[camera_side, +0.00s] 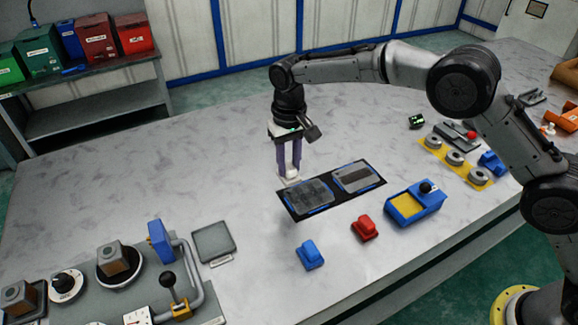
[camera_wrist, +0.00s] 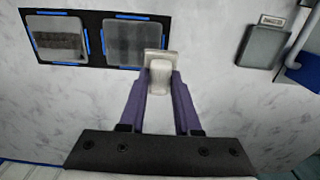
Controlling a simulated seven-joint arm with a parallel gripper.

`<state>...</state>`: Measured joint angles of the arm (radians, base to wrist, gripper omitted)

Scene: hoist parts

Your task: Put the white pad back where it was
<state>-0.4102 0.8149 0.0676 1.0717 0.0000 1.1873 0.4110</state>
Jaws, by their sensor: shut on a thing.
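The white pad (camera_side: 289,180) is a small pale block with a flat base and a narrower grip on top. My gripper (camera_side: 290,170) points down with its purple fingers shut on that grip. In the wrist view the pad (camera_wrist: 158,57) sits between the fingertips of my gripper (camera_wrist: 160,76) and overlaps the edge of one grey plate. In the side view it is at the back left edge of the black mat (camera_side: 284,206). The mat carries two grey plates with blue edge marks, a left one (camera_side: 309,196) and a right one (camera_side: 358,177). I cannot tell whether the pad touches the table.
A blue block (camera_side: 310,254), a red block (camera_side: 365,228) and a blue-yellow box (camera_side: 414,204) stand in front and to the right. A grey plate (camera_side: 214,242) and a panel with a pipe lie front left. The table behind and left of my gripper is clear.

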